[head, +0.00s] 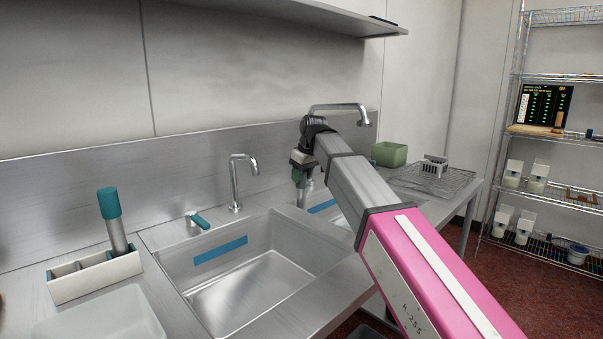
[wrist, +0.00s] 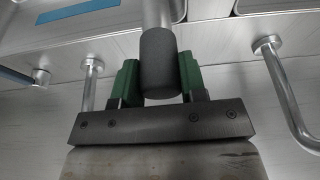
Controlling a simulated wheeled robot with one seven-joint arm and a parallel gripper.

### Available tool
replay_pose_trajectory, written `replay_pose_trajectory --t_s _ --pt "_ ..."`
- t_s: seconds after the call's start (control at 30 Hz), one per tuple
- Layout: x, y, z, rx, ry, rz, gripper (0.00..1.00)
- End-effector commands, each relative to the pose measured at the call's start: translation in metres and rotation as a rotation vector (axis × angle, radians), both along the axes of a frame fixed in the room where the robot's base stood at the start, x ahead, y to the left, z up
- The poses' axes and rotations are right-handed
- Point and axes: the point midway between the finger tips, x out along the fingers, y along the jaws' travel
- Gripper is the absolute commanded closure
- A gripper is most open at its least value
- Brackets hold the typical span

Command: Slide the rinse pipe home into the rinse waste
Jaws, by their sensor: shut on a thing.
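The pipe's pale metal shaft runs out of the top of that view.
A teal-topped pipe (head: 112,220) stands in a white holder (head: 95,277) at left. The left basin (head: 245,285) looks empty. Taps (head: 237,180) and (head: 340,107) rise behind the basins. A green tub (head: 389,154) and wire rack (head: 432,180) sit at right.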

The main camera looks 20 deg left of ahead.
Motion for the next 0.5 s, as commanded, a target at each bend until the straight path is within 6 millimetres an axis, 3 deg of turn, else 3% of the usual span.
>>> replay_pose_trajectory --t_s 0.5 --pt "0.000 0.000 -0.045 0.000 0.000 -0.001 0.89"
